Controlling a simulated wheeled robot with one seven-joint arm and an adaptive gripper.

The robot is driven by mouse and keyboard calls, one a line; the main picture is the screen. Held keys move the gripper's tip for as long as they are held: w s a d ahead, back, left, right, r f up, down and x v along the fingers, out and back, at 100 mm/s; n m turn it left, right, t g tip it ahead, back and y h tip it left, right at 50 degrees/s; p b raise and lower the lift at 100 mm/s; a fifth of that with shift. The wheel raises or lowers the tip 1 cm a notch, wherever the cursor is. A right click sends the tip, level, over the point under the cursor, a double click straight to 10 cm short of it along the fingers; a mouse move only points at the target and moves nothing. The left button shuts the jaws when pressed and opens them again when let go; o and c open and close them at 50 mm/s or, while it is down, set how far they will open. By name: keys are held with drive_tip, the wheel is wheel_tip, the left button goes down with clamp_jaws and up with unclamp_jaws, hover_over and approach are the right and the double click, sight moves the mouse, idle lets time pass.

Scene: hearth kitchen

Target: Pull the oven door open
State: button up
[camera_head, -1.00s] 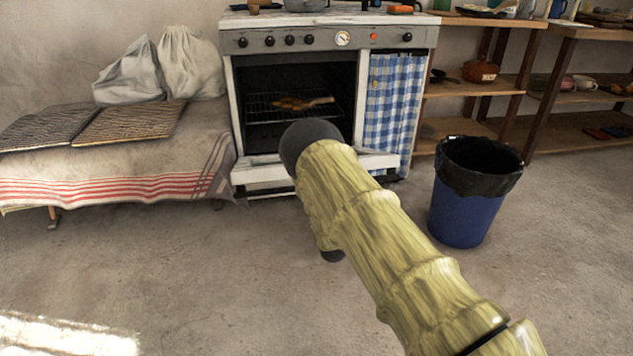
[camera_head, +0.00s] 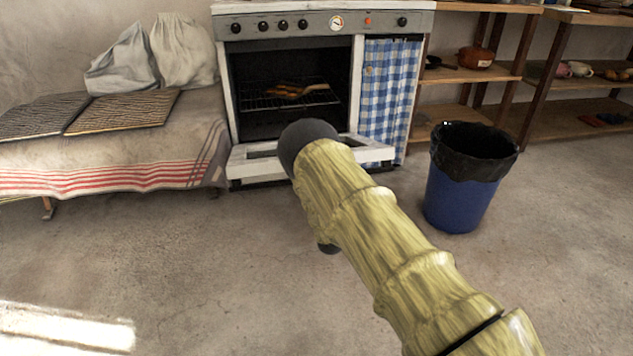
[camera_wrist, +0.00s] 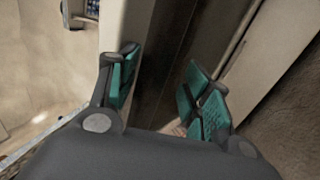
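The white stove's oven door (camera_head: 375,154) is folded down low in front of the oven cavity (camera_head: 262,112), nearly flat, with a dark window in its panel. My arm covers the middle of the door in the head view. My gripper is hidden there behind my forearm. In the wrist view my gripper (camera_wrist: 160,88) has its two teal-padded fingers spread apart. A dark strip and pale panel edges lie behind and between the fingers. I see no clear contact with the door.
A rack with food (camera_head: 295,90) is inside the oven. A blue bin (camera_head: 460,195) with a black liner stands to the right. A cloth-covered bench (camera_head: 120,160) is at the left. A checked curtain (camera_head: 388,95) hangs beside the oven. The front floor is clear.

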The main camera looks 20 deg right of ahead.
drive_tip(key=shift+a, duration=0.35)
drive_tip(key=shift+s+a+f, duration=0.1)
drive_tip(key=shift+s+f, duration=0.05)
drive_tip(key=shift+s, duration=0.15)
drive_tip(key=d+v, duration=0.1)
drive_tip(key=v, duration=1)
drive_tip(key=shift+s+a, duration=0.15)
drive_tip(key=shift+a, duration=0.15)
drive_tip(key=shift+f, duration=0.1)
